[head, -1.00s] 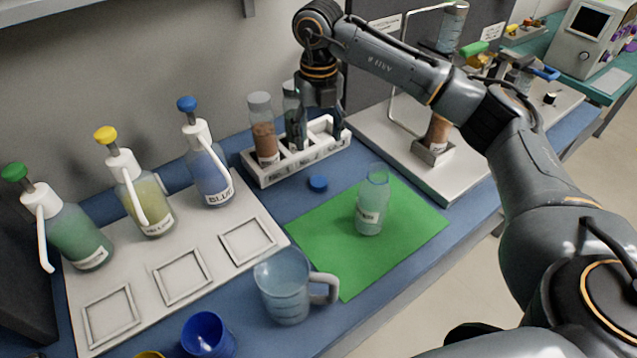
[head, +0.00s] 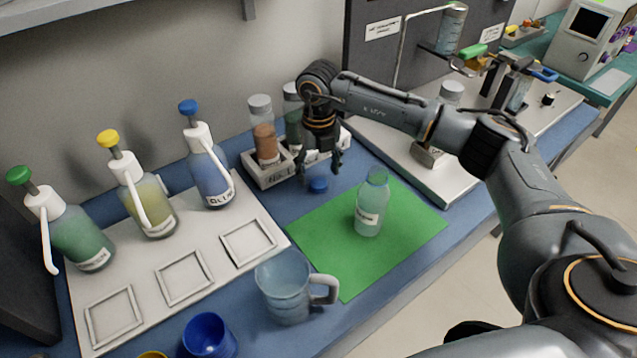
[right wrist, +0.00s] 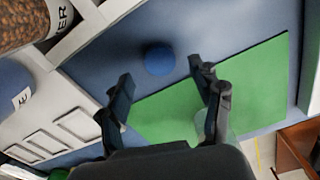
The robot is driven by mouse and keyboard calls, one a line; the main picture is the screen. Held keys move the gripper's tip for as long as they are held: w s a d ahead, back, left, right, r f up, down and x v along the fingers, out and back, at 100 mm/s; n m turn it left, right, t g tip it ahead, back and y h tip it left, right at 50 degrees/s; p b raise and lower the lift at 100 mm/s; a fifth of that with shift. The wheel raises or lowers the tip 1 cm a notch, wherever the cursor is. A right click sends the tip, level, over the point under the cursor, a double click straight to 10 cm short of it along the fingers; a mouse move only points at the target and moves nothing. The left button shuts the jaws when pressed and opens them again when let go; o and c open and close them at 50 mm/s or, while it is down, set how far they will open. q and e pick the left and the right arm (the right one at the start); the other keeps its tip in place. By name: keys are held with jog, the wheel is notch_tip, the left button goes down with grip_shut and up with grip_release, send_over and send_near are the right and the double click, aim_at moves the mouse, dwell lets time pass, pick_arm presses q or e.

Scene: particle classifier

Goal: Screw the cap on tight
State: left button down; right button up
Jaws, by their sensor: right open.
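A small blue cap (head: 318,184) lies on the blue bench top, just off the green mat's (head: 310,235) back left edge. In the right wrist view the cap (right wrist: 159,60) shows ahead, beyond the fingertips. An uncapped clear bottle (head: 371,205) with a white label stands upright on the green mat. My right gripper (head: 321,168) is open and empty, pointing down just above the cap and apart from it. The open fingers also show in the right wrist view (right wrist: 160,85), with the bottle partly hidden behind the right finger. My left gripper is not in view.
A white rack (head: 262,180) with tall capped jars stands behind my right gripper. A clear jug (head: 285,290) stands at the mat's front left. Pump bottles stand on a white board (head: 215,265) at left. A metal stand base (head: 455,185) lies right.

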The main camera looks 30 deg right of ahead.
aim_at(319, 183)
jog(key=shift+f, duration=1.6)
jog(key=c, duration=0.8)
